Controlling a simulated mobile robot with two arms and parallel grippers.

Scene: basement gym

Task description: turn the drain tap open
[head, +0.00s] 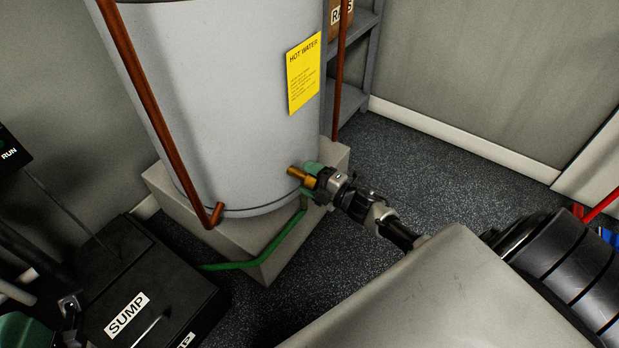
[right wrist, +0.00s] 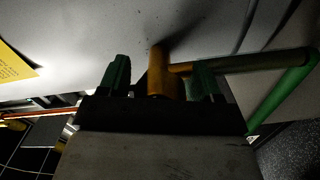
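The brass drain tap (head: 297,172) sticks out low on the side of the grey hot water tank (head: 235,110). A green hose (head: 275,243) leads down and away below it. My right gripper (head: 310,178) is at the tap, with its green fingers close around the brass part. In the right wrist view the brass tap (right wrist: 160,78) stands between the two green fingers, which are apart. A gap shows on its left side; the right finger is nearer. A brownish bar runs right from the tap toward the hose (right wrist: 285,90).
The tank stands on a pale block (head: 255,240). Copper pipes (head: 150,100) run down beside it. A black box marked SUMP (head: 185,290) is at the lower left. A grey shelf (head: 355,60) stands behind. Dark speckled floor (head: 440,160) is clear on the right.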

